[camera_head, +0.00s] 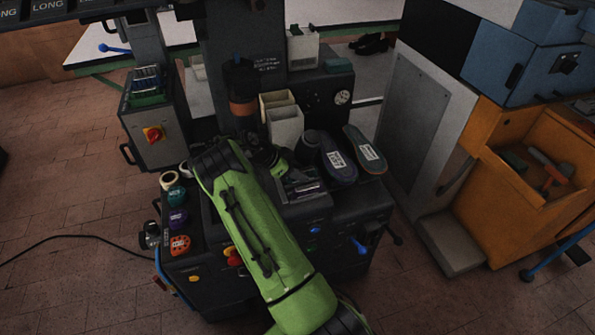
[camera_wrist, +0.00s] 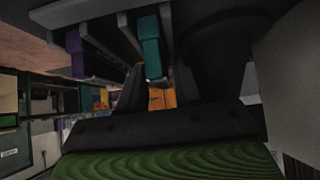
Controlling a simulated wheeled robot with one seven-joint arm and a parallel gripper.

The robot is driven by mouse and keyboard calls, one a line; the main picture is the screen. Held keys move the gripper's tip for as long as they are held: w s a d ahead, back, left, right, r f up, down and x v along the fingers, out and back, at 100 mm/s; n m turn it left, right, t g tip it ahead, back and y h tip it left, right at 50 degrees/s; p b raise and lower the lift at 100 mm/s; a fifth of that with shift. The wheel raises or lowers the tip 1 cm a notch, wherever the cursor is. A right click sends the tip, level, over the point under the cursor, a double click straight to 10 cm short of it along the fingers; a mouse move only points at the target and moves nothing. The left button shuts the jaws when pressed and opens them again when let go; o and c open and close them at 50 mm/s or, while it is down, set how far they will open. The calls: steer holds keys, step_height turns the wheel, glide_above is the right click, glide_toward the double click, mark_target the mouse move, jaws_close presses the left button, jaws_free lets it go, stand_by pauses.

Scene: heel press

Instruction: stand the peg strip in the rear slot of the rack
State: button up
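My gripper (camera_wrist: 160,88) shows in the wrist view as two dark fingers with a gap between them. A teal strip (camera_wrist: 150,50) hangs just beyond the fingertips, its lower end in line with the gap; I see no clear grip on it. A purple strip (camera_wrist: 74,52) is further left. Grey slotted walls, seemingly the rack (camera_wrist: 104,40), lie between and around them. In the head view the dark rack (camera_head: 297,188) stands right of my green arm, with something purple in it. My arm hides part of this area, and I cannot tell which piece is the peg strip.
Two shoe-shaped pieces (camera_head: 338,158) (camera_head: 366,150) stand right of the rack. White bins (camera_head: 284,122) stand behind it. A grey panel (camera_head: 412,125) and an orange bench (camera_head: 530,160) are at the right.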

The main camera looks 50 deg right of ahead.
steer(key=p+v, duration=0.3)
steer(key=v, duration=0.9)
steer(key=s+a+r+n+t+y, duration=0.2)
steer(key=s+a+r+n+t, duration=0.15)
steer(key=a+r+n, duration=0.4)
steer(key=s+a+r+n+t+y, duration=0.25)
steer(key=s+a+r+n, duration=0.2)
steer(key=r, duration=0.55)
steer(key=s+a+r+n+t+y, duration=0.1)
steer(key=s+a+n+t+y, duration=0.2)
steer(key=s+a+n, duration=0.8)
steer(key=s+a+t, duration=0.1)
steer(key=s+a, duration=0.2)
steer(key=s, duration=0.4)
steer(key=shift+s+a+n, duration=0.3)
steer(key=shift+a+n, duration=0.1)
steer(key=shift+r, duration=0.15)
step_height(320, 180, up, 11)
steer(key=p, duration=1)
